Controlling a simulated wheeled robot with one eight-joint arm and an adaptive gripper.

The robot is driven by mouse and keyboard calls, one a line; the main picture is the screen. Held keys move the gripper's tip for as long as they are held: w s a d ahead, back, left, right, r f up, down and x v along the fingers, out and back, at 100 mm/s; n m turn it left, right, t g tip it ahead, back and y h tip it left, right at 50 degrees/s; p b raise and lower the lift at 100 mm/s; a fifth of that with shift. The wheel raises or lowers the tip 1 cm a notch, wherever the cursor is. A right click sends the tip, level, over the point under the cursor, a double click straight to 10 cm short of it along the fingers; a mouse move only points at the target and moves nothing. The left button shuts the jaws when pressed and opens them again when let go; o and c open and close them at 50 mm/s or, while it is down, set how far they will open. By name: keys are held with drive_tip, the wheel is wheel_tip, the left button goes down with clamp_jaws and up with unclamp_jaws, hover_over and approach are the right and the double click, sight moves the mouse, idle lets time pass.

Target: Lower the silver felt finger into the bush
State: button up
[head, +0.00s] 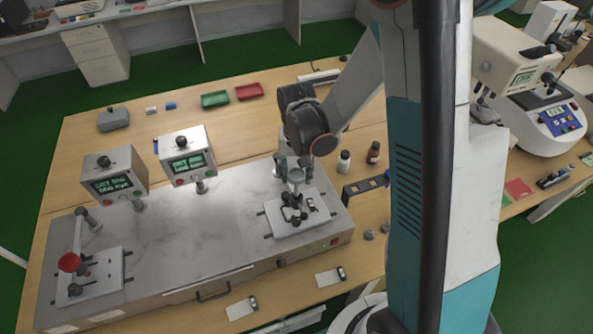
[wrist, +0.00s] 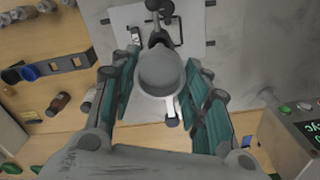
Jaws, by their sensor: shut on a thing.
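The silver felt finger (wrist: 163,72) is a grey round piece held between the two teal-padded fingers of my gripper (wrist: 160,88) in the wrist view. In the head view my gripper (head: 293,171) points down over the right-hand test station, and the finger's pale top (head: 296,175) shows between its fingertips. Below is a white plate (head: 274,215) with dark clamps and knobs (head: 294,213). I cannot clearly make out the bush; the finger and gripper cover that spot. I cannot tell whether the finger's lower end touches or enters anything.
The stations sit on a grey metal base (head: 205,240). Two display boxes (head: 187,153) (head: 115,174) rise behind. Small bottles (head: 373,152) and a dark rack (head: 365,187) stand right of my gripper.

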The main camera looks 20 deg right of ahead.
sight(297, 177)
drive_tip(key=shift+f+b, duration=1.55)
drive_tip(key=shift+f, duration=0.1)
drive_tip(key=shift+f, duration=0.15)
drive_tip(key=shift+f+b, duration=1.6)
drive_tip(key=shift+b, duration=0.2)
drive_tip(key=shift+f, duration=0.15)
drive_tip(key=shift+f+b, duration=0.5)
drive_tip(key=shift+b, duration=0.25)
drive_tip(key=o, duration=1.1)
drive_tip(key=shift+o, duration=0.2)
